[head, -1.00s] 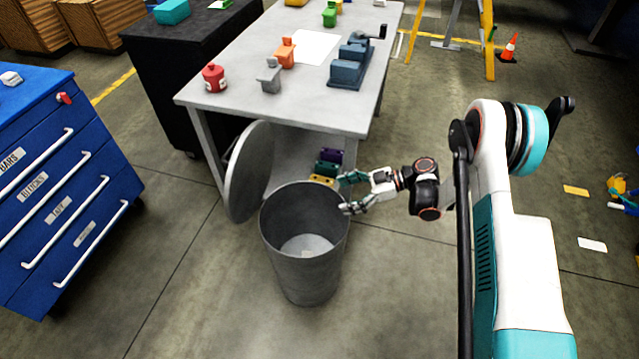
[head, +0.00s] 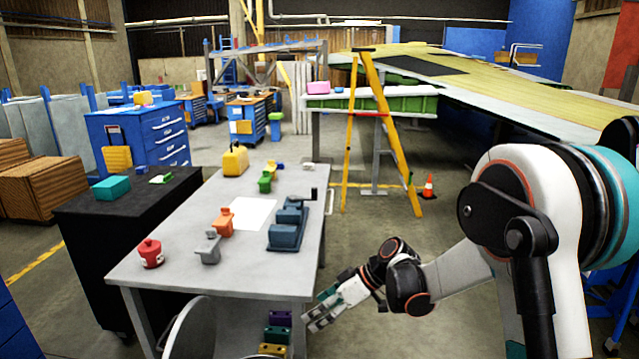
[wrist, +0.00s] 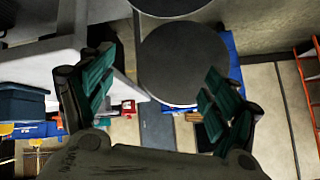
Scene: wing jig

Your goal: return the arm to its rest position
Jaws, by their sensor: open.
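My gripper (head: 318,306) is at the right of the table's front end in the head view, beside the table leg and a little below the tabletop. In the wrist view its two teal-padded fingers (wrist: 155,95) stand wide apart with nothing between them. My arm reaches in from the right, bent at the elbow. In the wrist view a round grey lid (wrist: 183,65) shows beyond the fingers, and part of it (head: 190,335) shows at the bottom of the head view.
A yellow stepladder (head: 390,130) and a cone (head: 428,187) stand behind. Open floor lies right of the table.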

